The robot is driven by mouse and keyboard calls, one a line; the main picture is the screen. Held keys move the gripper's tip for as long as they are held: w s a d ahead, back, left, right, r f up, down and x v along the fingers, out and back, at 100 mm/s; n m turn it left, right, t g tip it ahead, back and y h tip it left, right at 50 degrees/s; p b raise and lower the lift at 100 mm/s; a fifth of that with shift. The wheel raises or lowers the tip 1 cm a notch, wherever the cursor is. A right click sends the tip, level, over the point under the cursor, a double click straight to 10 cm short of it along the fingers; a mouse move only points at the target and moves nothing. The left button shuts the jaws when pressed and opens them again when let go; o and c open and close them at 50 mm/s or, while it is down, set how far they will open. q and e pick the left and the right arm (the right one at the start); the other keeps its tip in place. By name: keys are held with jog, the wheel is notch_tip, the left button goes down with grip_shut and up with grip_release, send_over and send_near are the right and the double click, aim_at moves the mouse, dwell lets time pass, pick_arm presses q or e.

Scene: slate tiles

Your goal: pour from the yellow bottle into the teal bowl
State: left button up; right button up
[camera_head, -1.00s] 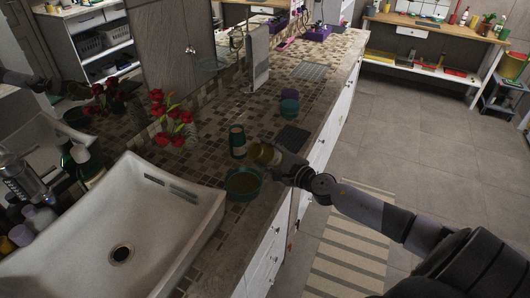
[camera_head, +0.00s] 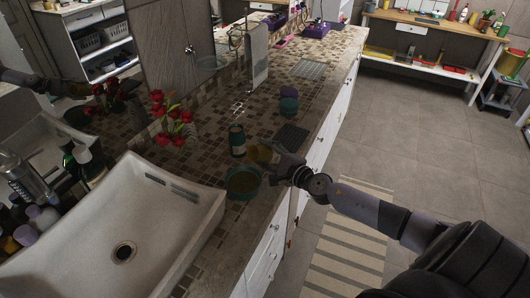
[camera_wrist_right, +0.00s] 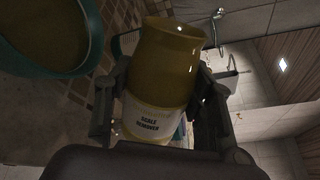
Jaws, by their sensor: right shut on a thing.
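The yellow bottle (camera_head: 261,153) is in my right gripper (camera_head: 275,161), over the counter just above and right of the teal bowl in the head view. In the right wrist view the bottle (camera_wrist_right: 165,70) sits between the fingers, with a pale "scale remover" label low on it. Its exact tilt is hard to judge. The teal bowl (camera_head: 243,195) stands on the tiled counter beside the sink. Its rim (camera_wrist_right: 60,73) shows at upper left of the wrist view; its inside looks yellow-brown. I cannot make out a stream. My left gripper is not in view.
A dark teal container (camera_head: 237,140) stands just behind the bowl. A white sink (camera_head: 165,215) lies to the left, and red flowers (camera_head: 172,120) stand behind. A dark mat (camera_head: 291,137) and a teal-and-purple stack (camera_head: 288,102) are further along the counter.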

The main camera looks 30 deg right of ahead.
jog(key=shift+a+r+n+h+p, duration=0.1)
jog(key=shift+r+n+h+p, duration=0.15)
jog(key=shift+n+p, duration=1.1)
dwell(0.3)
jog(key=shift+a+r+n+h+p, duration=0.2)
jog(key=shift+n+p, duration=0.55)
jog(key=shift+p, duration=0.8)
